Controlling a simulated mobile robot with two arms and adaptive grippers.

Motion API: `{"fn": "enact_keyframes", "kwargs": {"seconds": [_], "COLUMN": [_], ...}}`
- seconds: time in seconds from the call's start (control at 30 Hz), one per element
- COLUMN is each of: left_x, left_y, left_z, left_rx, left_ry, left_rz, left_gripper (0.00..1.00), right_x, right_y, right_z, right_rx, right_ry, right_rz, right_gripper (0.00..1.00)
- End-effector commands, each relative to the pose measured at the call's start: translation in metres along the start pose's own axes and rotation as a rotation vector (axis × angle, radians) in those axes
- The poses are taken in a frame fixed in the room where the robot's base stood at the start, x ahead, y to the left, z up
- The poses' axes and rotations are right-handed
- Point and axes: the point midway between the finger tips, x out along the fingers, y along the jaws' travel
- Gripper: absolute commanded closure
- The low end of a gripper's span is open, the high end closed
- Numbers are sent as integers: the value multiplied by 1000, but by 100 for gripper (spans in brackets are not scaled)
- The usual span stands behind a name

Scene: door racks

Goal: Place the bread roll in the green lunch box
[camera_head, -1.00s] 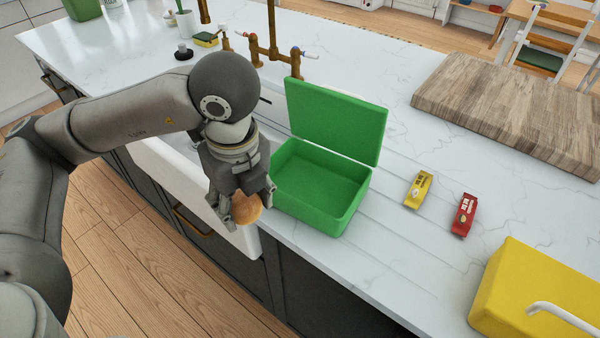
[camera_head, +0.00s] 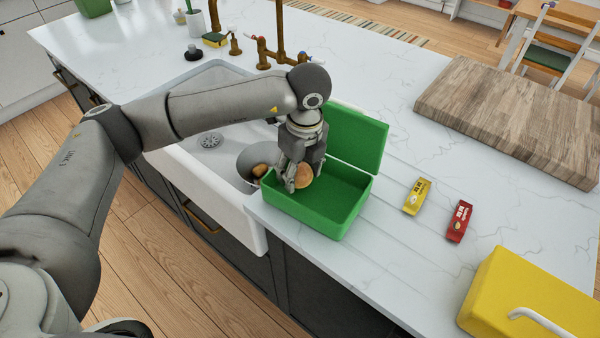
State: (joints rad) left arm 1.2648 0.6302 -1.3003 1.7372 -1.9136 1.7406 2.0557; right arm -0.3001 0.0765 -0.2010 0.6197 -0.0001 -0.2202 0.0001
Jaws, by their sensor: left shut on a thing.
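The bread roll (camera_head: 303,177) is round and golden brown. My left gripper (camera_head: 296,183) is shut on it, fingers pointing down, and holds it over the left part of the green lunch box (camera_head: 322,223). The box stands open on the white counter beside the sink, its lid (camera_head: 356,137) raised at the back. The gripper hides part of the roll and the box's left inside; I cannot tell whether the roll touches the box floor. The visible inside of the box is empty. My right gripper is not in view.
A grey bowl (camera_head: 246,162) with brown food in it is in the sink (camera_head: 183,165), left of the box. A yellow packet (camera_head: 417,196), a red packet (camera_head: 459,221), a yellow box (camera_head: 510,290) and a wooden board (camera_head: 510,115) lie to the right. A brass faucet (camera_head: 280,40) stands behind.

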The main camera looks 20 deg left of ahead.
Motion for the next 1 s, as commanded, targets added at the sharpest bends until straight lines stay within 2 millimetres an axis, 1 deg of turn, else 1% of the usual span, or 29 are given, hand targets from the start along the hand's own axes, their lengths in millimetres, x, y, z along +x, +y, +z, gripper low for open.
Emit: {"fn": "enact_keyframes", "kwargs": {"seconds": [0.03,0.1,0.2,0.3,0.5,0.63,0.67,0.8,1.0], "left_x": [7,18,23,27,28,33,31,30,30], "left_y": [1,1,-2,-3,-3,-3,-3,-3,-3], "left_z": [-1,-3,-2,-3,-3,-3,-3,-3,-3], "left_rx": [0,0,0,1,1,0,0,0,0], "left_ry": [2,1,2,1,1,1,1,1,1], "left_rz": [6,4,2,1,1,1,1,1,1], "left_gripper": [60,60,60,60,60,60,44,26,25], "right_x": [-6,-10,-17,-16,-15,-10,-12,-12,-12], "right_y": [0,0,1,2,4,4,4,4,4], "right_z": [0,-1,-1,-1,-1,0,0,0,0], "right_rx": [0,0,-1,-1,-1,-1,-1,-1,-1], "right_ry": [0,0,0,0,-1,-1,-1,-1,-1], "right_rz": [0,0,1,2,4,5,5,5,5], "right_gripper": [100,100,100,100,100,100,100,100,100]}}
